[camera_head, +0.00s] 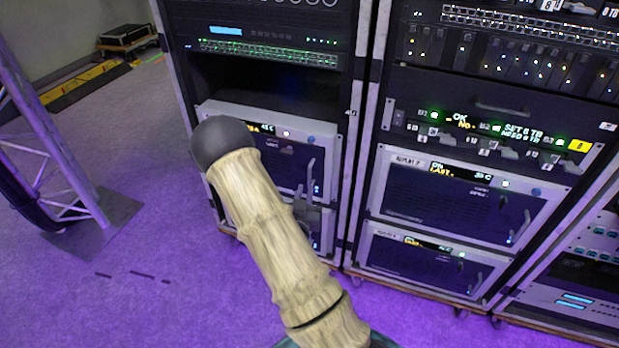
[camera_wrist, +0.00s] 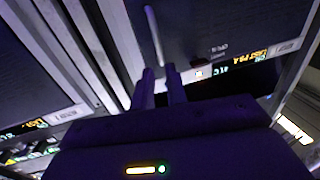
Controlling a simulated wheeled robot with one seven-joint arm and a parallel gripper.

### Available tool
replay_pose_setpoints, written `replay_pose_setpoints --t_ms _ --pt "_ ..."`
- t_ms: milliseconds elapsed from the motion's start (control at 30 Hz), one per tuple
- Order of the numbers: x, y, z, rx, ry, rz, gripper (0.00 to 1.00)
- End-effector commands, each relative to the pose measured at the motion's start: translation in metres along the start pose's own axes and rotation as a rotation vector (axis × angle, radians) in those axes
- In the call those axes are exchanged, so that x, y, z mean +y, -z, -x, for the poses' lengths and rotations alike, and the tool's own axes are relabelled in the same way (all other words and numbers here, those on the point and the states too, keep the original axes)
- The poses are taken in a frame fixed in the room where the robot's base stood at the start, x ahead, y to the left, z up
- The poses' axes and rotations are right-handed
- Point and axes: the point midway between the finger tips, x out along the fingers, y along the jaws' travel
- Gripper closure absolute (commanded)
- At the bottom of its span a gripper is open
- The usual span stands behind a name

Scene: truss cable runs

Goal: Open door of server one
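A white-framed server (camera_head: 325,150) with a dark door sits in the left rack, partly hidden behind my arm. Its curved light handle (camera_head: 309,178) shows at the door's right side. No legible label tells me which unit is server one. In the wrist view, a dark door (camera_wrist: 215,25) with a light handle (camera_wrist: 152,32) lies just beyond my gripper (camera_wrist: 159,72). The door looks closed. My two fingers stand a little apart, with the handle's near end at the gap between their tips. I cannot tell whether they touch it.
The right rack holds two similar white-framed servers, an upper one (camera_head: 468,160) and a lower one (camera_head: 370,245). A truss upright (camera_head: 60,160) stands on its base plate at left. Purple floor (camera_head: 150,230) is clear between the truss and the racks.

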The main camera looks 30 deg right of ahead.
Motion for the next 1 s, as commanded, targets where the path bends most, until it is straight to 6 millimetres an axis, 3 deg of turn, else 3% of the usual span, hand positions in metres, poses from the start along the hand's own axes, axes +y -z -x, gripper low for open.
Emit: replay_pose_setpoints --t_ms 300,500,867,933,1000 --pt "0.0 0.0 -0.058 0.004 -0.001 -0.003 0.85" --pt "0.0 0.0 -0.082 0.002 -0.001 -0.002 0.85" --pt "0.0 0.001 -0.087 0.0 0.001 -0.001 0.85" --pt "-0.001 0.0 -0.087 0.0 0.001 -0.001 0.99" --pt "-0.001 0.0 -0.087 0.0 0.001 -0.001 1.0"
